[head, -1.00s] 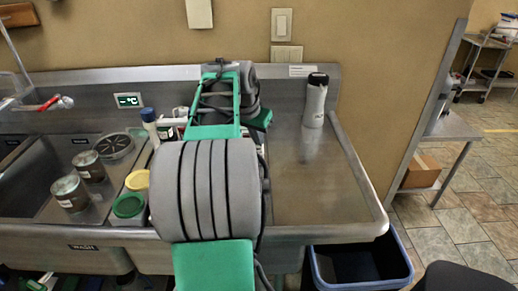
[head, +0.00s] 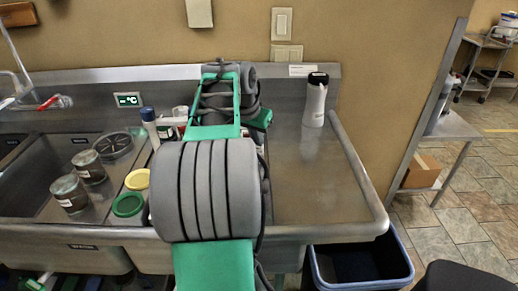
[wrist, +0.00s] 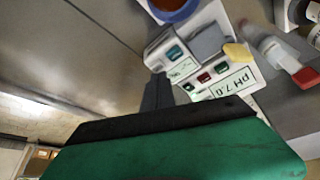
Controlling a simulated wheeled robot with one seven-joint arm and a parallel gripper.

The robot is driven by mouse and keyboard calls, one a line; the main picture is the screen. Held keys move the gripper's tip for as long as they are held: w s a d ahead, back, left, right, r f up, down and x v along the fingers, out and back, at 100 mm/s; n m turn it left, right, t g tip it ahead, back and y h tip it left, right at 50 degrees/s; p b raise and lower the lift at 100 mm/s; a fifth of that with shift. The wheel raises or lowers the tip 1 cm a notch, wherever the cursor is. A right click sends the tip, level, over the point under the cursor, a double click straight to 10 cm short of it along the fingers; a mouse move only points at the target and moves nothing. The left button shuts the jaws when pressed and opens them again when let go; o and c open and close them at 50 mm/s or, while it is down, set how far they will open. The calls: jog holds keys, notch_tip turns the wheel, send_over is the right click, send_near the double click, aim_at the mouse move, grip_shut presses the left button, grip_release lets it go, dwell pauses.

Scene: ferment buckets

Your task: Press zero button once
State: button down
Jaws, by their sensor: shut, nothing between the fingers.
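The zero button cannot be told apart by any readable label. In the wrist view, a white device (wrist: 160,48) with a small teal window (wrist: 175,53) lies just beyond my fingers. My gripper (wrist: 157,82) shows as dark fingers, shut and empty, near the left end of the device. I cannot tell whether the fingertips touch it. In the head view my own arm hides the gripper and most of the device.
A bottle with a red cap (wrist: 275,50) and a blue-rimmed round container (wrist: 172,8) are near the device. Jars (head: 70,193), a yellow lid (head: 137,180) and a green lid (head: 128,205) stand left of my arm. The right counter (head: 310,185) is clear except for a white bottle (head: 315,102).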

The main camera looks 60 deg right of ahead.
jog(key=shift+f+b, duration=0.5)
jog(key=shift+f, duration=0.2)
notch_tip(320, 180, up, 6)
jog(key=p, duration=0.5)
jog(key=shift+r, duration=0.1)
jog(key=shift+w, duration=0.1)
